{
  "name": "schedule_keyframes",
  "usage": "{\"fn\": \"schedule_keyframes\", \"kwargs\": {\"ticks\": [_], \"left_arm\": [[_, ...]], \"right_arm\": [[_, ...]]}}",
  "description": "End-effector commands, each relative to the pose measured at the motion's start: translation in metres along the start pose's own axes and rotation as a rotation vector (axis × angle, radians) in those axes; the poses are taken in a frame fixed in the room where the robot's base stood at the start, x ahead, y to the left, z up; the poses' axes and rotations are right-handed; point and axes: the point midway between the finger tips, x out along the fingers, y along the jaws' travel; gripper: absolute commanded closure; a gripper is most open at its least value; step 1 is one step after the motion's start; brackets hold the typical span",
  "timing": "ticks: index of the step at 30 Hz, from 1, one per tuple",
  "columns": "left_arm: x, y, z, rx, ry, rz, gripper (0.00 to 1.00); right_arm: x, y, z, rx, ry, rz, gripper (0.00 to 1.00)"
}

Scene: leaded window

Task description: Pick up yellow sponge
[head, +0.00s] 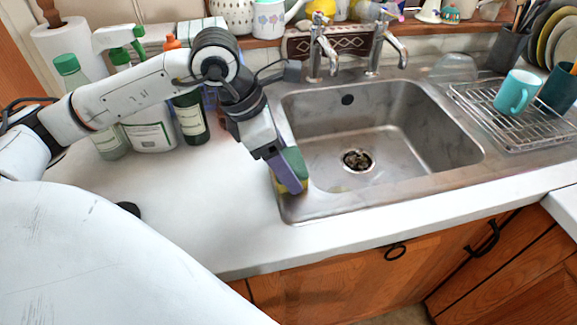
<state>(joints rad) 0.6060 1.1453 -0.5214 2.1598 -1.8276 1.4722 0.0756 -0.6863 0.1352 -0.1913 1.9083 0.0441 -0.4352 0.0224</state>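The yellow sponge (280,187) with a green top side (295,163) sits at the left front rim of the steel sink (470,158). My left gripper (287,177) comes down from the left and its purple finger lies right over the sponge. The finger covers much of the sponge. The second finger is hidden, so I cannot tell whether the gripper grips the sponge or only stands around or against it. My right gripper is not in view.
Several bottles, including a green spray bottle (122,42), stand at the back left. Two taps (322,50) rise behind the sink. A teal mug (515,92) stands on the wire rack (500,125) at right.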

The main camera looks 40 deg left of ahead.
Motion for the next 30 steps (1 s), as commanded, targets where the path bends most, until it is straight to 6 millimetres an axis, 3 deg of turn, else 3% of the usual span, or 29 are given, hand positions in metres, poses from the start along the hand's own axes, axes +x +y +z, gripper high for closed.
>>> {"fn": "schedule_keyframes", "kwargs": {"ticks": [1,3,14,30], "left_arm": [[0.000,0.000,0.000,0.000,0.000,0.000,0.41],[0.000,0.000,0.000,0.000,0.000,0.000,0.53],[-0.003,0.000,0.002,0.000,-0.001,0.001,0.53],[-0.086,0.001,0.036,0.000,-0.002,0.002,0.53]], "right_arm": [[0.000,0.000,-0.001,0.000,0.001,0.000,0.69],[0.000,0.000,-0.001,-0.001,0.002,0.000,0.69],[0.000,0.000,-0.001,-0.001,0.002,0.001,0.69],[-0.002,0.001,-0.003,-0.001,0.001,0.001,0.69]]}}
